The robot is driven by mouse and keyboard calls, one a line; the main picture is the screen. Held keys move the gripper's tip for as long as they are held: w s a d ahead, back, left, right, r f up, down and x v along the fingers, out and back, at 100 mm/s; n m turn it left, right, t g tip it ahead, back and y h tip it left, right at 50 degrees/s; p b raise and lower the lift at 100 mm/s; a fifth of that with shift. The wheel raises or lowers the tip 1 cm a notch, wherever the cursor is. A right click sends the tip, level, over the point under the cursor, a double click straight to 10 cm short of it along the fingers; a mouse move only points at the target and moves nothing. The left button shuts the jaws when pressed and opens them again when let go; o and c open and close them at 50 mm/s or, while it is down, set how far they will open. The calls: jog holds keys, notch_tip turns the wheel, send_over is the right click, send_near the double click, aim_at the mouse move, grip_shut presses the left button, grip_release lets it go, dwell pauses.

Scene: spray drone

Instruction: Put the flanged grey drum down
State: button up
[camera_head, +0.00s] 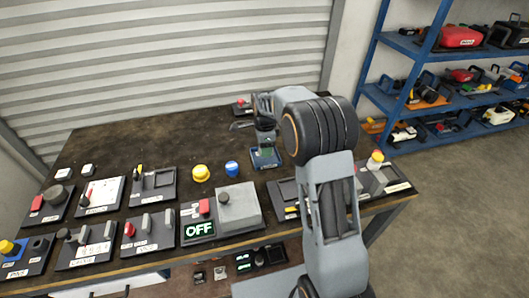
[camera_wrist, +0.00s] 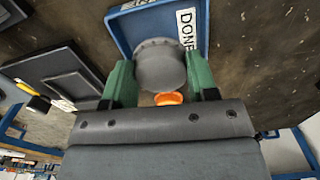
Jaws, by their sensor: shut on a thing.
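The flanged grey drum (camera_wrist: 160,66) is between the two green fingers of my gripper (camera_wrist: 160,82) in the wrist view. My gripper is shut on its sides. Its wide flange points away from my palm, and a small orange disc (camera_wrist: 168,98) shows at the palm end. A blue tray (camera_wrist: 124,30) labelled DONE lies behind the drum. In the head view my gripper (camera_head: 266,140) points down over the blue tray (camera_head: 267,165) on the table. The drum is mostly hidden there, and I cannot tell whether it touches the tray floor.
The dark tabletop (camera_head: 150,135) holds several switch panels along its front. A grey box (camera_head: 238,205) with a knob is in front. Blue shelves (camera_head: 450,90) stand at right.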

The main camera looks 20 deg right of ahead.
jog(key=shift+w+f, duration=0.25)
jog(key=shift+f, duration=1.5)
jog(key=shift+f, duration=0.1)
jog(key=o, duration=0.7)
jog(key=shift+c, duration=0.2)
